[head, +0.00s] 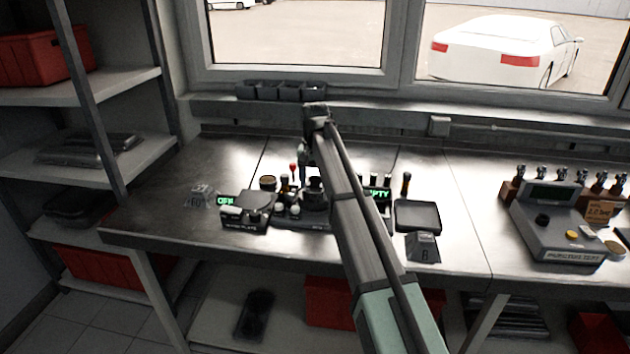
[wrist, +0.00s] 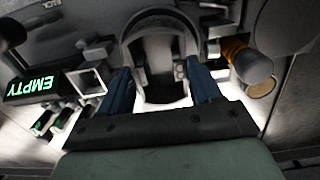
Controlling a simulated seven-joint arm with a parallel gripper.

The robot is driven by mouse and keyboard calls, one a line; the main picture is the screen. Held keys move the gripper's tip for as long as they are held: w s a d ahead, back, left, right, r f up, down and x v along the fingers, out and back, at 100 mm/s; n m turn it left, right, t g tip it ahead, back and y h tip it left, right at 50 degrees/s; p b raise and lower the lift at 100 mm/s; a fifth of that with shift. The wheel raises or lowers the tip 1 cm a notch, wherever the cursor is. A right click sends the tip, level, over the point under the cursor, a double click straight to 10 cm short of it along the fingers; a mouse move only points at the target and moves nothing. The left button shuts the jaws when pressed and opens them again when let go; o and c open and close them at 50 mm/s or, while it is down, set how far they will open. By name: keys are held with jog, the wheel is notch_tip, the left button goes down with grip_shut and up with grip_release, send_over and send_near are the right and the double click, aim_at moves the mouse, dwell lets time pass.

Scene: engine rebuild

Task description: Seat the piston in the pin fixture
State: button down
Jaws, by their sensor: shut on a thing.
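My gripper (head: 309,172) reaches down over the bench from the arm in the head view. In the wrist view its two blue fingers (wrist: 160,76) are shut on the dark grey piston (wrist: 160,62), which sits between them. In the head view the piston (head: 315,185) is a small dark shape just below the gripper. The pin fixture (head: 303,217) is the dark unit under it, partly hidden by my arm. I cannot tell whether the piston touches the fixture or hangs just above it.
A small display reading EMPTY (head: 378,193) stands right of the fixture. A plate unit (head: 245,217) with an OFF display is at its left. The bench's left end is mostly clear.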

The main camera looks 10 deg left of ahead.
jog(key=shift+f, duration=0.65)
dwell(0.6)
dwell(0.4)
grip_release()
dwell(0.4)
jog(key=shift+r, duration=0.2)
jog(key=shift+r, duration=2.9)
